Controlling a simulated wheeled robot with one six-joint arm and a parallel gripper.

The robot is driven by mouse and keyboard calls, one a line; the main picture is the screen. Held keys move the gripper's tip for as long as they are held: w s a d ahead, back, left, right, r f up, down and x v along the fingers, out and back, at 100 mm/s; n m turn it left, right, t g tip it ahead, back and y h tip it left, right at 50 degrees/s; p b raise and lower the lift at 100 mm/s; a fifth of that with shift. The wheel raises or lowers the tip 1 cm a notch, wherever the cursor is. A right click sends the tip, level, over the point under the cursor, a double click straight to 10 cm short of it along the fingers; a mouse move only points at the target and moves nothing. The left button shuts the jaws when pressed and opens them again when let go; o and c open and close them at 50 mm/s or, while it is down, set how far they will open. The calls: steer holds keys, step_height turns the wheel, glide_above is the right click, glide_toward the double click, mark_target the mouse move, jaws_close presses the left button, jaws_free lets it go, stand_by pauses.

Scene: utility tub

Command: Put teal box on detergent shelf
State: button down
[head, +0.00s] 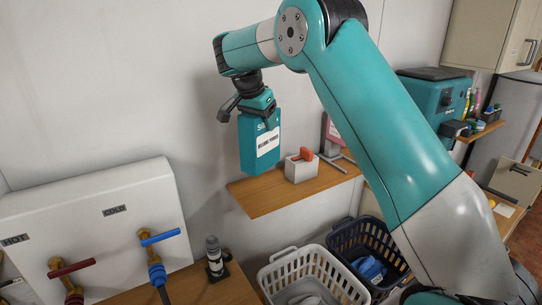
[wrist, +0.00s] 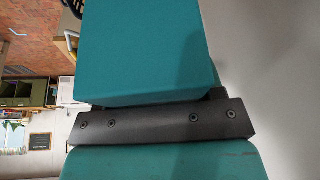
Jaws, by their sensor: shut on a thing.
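The teal box (head: 259,146) with a white label hangs upright from my gripper (head: 258,108) in the head view. My gripper is shut on its upper end. The box is just left of and above the wooden shelf (head: 262,202) on the wall, and its lower end looks apart from the shelf board. No sign names this shelf, so I cannot tell for sure that it is the detergent shelf. In the wrist view the teal box (wrist: 145,50) fills the upper middle, against the dark gripper bar (wrist: 160,122).
On the shelf stand a small grey-white block with an orange top (head: 302,165) and a pink-and-white item on a stand (head: 332,138). The shelf's left front is bare. Below are a white basket (head: 310,262), a dark basket (head: 368,232) and the hot and cold taps (head: 160,238).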

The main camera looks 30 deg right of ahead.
mark_target(249, 116)
step_height(249, 116, down, 10)
steer(key=b, duration=0.7)
steer(key=shift+r, duration=0.25)
steer(key=shift+f, duration=0.15)
steer(key=shift+c, duration=1.2)
jaws_free()
steer(key=p+v, duration=0.3)
steer(key=v, duration=0.8)
steer(key=shift+r, duration=0.4)
steer(key=shift+a+r, duration=0.25)
